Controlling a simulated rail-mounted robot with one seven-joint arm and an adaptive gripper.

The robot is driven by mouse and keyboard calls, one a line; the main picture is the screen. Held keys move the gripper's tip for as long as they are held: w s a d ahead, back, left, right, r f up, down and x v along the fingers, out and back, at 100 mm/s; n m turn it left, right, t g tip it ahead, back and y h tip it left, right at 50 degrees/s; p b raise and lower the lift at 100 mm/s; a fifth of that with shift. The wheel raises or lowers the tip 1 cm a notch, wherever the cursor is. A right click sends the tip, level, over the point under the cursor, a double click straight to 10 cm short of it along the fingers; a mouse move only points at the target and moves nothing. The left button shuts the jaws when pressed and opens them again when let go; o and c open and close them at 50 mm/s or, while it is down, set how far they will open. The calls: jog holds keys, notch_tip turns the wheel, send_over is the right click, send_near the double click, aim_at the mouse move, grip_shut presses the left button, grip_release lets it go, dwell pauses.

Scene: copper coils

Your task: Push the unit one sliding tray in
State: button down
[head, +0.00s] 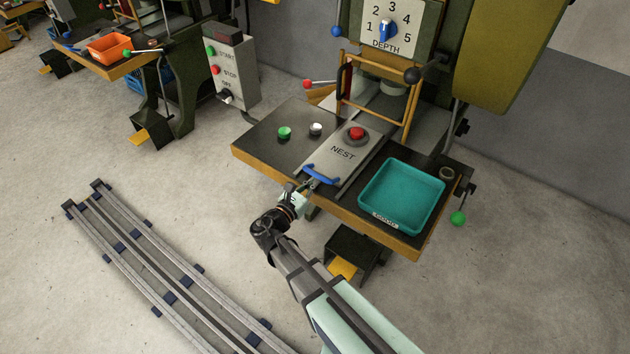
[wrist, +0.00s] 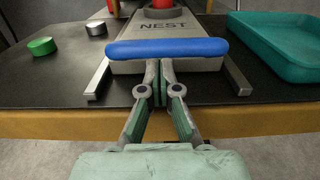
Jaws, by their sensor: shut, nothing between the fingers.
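The sliding tray (head: 349,150) is a grey plate marked NEST with a blue handle (head: 321,175) at its front end. It lies between two metal rails on the dark table of the near machine, its handle close to the table's front edge. In the wrist view the blue handle (wrist: 167,48) crosses just beyond my fingertips. My gripper (head: 308,186) is shut and empty, its tips at the handle's middle; it also shows in the wrist view (wrist: 159,72). I cannot tell whether the tips touch the handle. A red round piece (head: 356,133) sits on the tray.
A teal bin (head: 401,196) stands right of the tray. Green (head: 284,132) and silver (head: 316,129) round pieces lie left of it. A yellow guard frame (head: 377,108) and depth dial (head: 386,29) stand behind. Floor rails (head: 165,265) run at lower left.

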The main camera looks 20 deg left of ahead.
aim_at(318, 178)
jog(key=b+v, duration=0.1)
jog(key=v, duration=1.1)
jog(key=c, duration=1.7)
grip_release()
jog(key=shift+s, duration=0.3)
jog(key=o, duration=0.6)
jog(key=shift+s+a+b, duration=0.2)
jog(key=shift+b, duration=0.2)
jog(key=shift+c, duration=0.2)
jog(key=s+r+m+g+b, duration=0.25)
jog(key=r+m, duration=0.45)
jog(key=m, duration=1.1)
jog(key=shift+y, duration=0.3)
jog(key=x, duration=0.5)
jog(key=p+x, duration=0.1)
jog(key=x, duration=1)
jog(key=shift+w+d+f, duration=0.15)
jog(key=shift+w+d, duration=0.05)
jog(key=shift+d, duration=0.2)
